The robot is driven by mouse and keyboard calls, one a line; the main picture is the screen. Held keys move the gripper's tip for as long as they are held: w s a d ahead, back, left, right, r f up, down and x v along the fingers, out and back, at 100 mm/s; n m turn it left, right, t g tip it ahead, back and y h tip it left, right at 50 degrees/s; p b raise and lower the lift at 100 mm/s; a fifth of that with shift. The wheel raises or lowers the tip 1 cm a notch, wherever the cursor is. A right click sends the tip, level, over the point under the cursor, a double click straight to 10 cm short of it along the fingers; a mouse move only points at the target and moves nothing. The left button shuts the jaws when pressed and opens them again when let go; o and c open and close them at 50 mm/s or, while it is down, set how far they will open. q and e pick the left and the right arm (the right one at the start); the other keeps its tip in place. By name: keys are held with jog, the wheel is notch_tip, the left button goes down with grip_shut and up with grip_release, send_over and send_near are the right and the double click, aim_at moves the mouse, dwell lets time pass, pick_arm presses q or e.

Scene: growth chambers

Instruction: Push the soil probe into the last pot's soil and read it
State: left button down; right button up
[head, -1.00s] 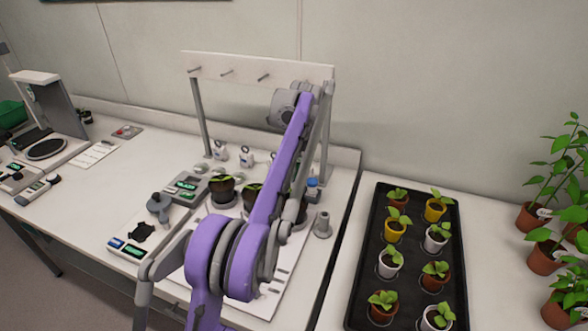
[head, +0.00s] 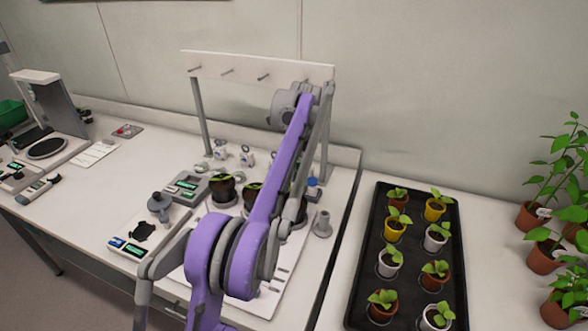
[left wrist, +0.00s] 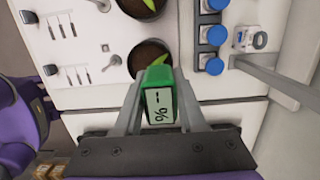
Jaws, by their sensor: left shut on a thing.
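My left gripper (left wrist: 158,92) is shut on the soil probe (left wrist: 160,103), a green block with a pale display showing dashes and a % sign. The probe's head partly overlaps the near edge of a pot (left wrist: 134,64) of dark soil with a green seedling in the left wrist view. The probe's lower end is hidden, so I cannot tell whether it is in the soil. Another pot (left wrist: 125,4) stands beyond it. In the head view, dark pots (head: 222,195) stand in a row; my purple arm hides the row's right part and the left gripper. My right gripper is out of view.
Blue-capped bottles (left wrist: 213,36) stand beside the pots in the left wrist view. A white peg rack (head: 258,68) spans behind the pots. A grey meter (head: 187,186) sits left of them. A black tray (head: 408,250) of seedlings fills the right bench.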

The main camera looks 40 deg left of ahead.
pick_arm(q)
jog(key=shift+f+b, duration=0.95)
jog(key=shift+f, duration=1.25)
jog(key=shift+f, duration=0.1)
jog(key=shift+c, duration=2)
grip_release()
